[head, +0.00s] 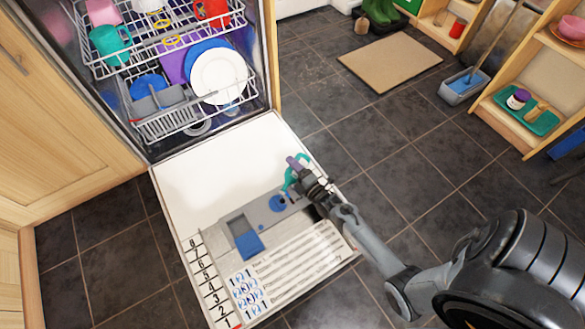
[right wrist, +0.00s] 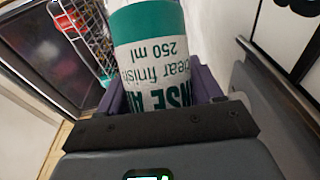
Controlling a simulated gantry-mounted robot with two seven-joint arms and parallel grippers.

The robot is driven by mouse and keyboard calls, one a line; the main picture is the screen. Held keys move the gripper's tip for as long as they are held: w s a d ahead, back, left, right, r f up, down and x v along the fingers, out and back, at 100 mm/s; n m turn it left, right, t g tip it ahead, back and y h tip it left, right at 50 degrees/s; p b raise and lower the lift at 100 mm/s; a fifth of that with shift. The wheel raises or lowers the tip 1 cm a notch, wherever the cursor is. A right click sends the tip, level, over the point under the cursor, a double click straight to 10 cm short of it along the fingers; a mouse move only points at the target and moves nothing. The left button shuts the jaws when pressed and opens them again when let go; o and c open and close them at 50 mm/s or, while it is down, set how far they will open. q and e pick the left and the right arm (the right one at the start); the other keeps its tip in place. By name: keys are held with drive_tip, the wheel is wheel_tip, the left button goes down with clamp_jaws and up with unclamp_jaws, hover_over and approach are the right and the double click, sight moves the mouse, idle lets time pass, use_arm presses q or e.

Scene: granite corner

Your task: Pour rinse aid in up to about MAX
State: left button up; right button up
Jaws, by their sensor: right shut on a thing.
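In the head view my right gripper (head: 297,170) is over the open dishwasher door (head: 215,160), and only teal parts of the bottle stand out there. The grey dispenser panel (head: 255,216) has a round blue part (head: 278,203) just below left of the gripper. A MAX mark and any liquid cannot be made out. My left gripper is out of view.
A blue flap (head: 248,246) stands open at the panel's compartment. The dishwasher racks (head: 165,125) hold plates and cups behind the door. Wooden shelves (head: 530,135) stand at the right, with a beige mat (head: 390,62) on the floor. Dark floor tiles right of the door are clear.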

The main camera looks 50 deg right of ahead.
idle(0.3)
drive_tip(key=shift+f, duration=0.1)
drive_tip(key=shift+f+n+b, duration=0.15)
drive_tip(key=shift+n+b, duration=0.25)
drive_tip(key=shift+b, duration=0.15)
idle(0.5)
